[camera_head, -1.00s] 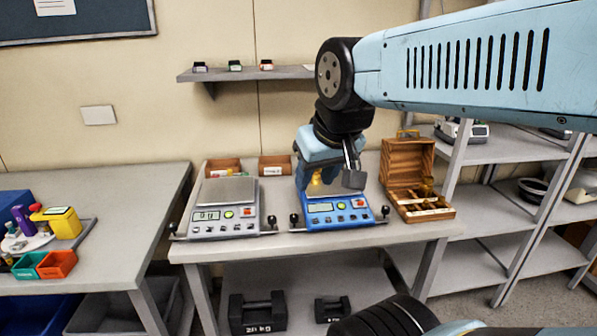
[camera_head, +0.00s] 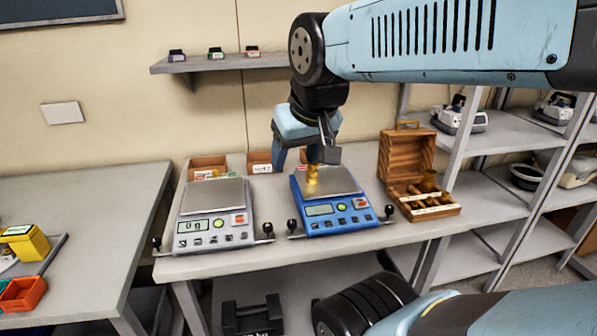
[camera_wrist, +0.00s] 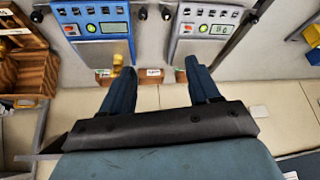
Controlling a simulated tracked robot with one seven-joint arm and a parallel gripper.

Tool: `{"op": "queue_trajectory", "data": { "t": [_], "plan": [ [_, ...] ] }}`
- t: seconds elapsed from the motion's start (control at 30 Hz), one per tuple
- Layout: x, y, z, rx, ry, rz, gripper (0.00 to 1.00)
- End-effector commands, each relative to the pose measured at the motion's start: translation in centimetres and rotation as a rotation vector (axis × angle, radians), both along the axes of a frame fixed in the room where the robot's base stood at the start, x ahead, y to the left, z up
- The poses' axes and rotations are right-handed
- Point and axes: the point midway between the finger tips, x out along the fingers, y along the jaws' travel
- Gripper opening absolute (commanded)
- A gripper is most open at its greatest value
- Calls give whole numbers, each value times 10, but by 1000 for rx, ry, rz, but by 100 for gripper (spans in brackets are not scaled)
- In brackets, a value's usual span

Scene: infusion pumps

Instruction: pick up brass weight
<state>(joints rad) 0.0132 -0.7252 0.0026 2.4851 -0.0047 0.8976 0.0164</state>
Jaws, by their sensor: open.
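A small brass weight (camera_head: 312,176) stands upright on the pan of the blue scale (camera_head: 332,217). In the wrist view the weight (camera_wrist: 117,62) shows beside the tip of the left finger, outside the gap between the fingers. My gripper (camera_head: 297,160) is open and empty, above and behind the blue scale in the head view. It also shows in the wrist view (camera_wrist: 158,68), with its two blue fingers spread wide. Part of the gripper overlaps the top of the weight in the head view, and I cannot tell whether they touch.
A grey scale (camera_head: 212,228) stands left of the blue one. An open wooden case (camera_head: 407,158) with brass weights is on the right. Small boxes (camera_head: 208,163) sit at the table's back. A wall shelf (camera_head: 200,65) hangs above. Black handled weights (camera_head: 252,318) rest below.

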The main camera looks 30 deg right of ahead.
Motion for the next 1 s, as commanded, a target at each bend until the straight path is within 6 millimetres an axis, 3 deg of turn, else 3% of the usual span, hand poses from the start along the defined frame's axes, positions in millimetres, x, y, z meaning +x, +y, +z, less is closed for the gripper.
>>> {"op": "queue_trajectory", "data": {
  "t": [0.37, 0.7, 1.0],
  "plan": [
    [89, -45, -2, 17, 91, -249, 69],
    [173, -110, -31, 47, 166, -494, 69],
    [213, -153, -59, 70, 201, -628, 69]
  ]
}}
